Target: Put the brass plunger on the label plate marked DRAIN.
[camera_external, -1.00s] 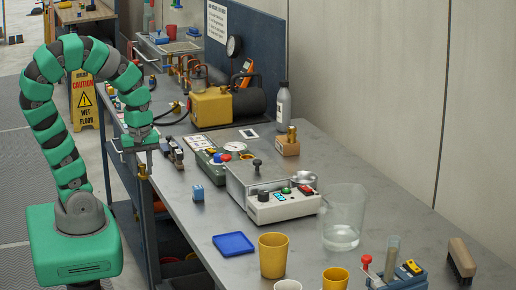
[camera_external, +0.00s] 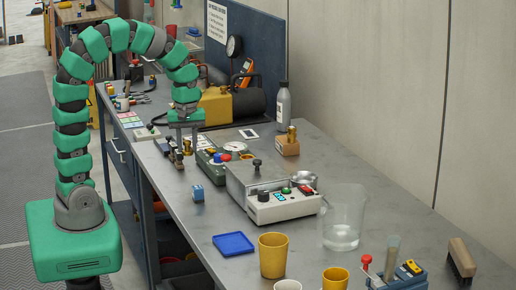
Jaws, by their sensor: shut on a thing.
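My gripper (camera_external: 183,146) points down over the left part of the grey bench and is shut on a small brass piece (camera_external: 179,159), which appears to be the brass plunger. The gripper and nearby dark parts partly hide it, and I cannot tell whether it touches the bench. Several small coloured plates (camera_external: 131,121) lie on the bench to the left, beyond the gripper. Their lettering is too small to read, so I cannot tell which is marked DRAIN.
A green box with coloured knobs (camera_external: 216,158) stands close right of my gripper. A blue cube (camera_external: 198,193) is in front. A yellow pump (camera_external: 213,106) stands behind. A control box (camera_external: 280,205) and clear beaker (camera_external: 343,220) are further right.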

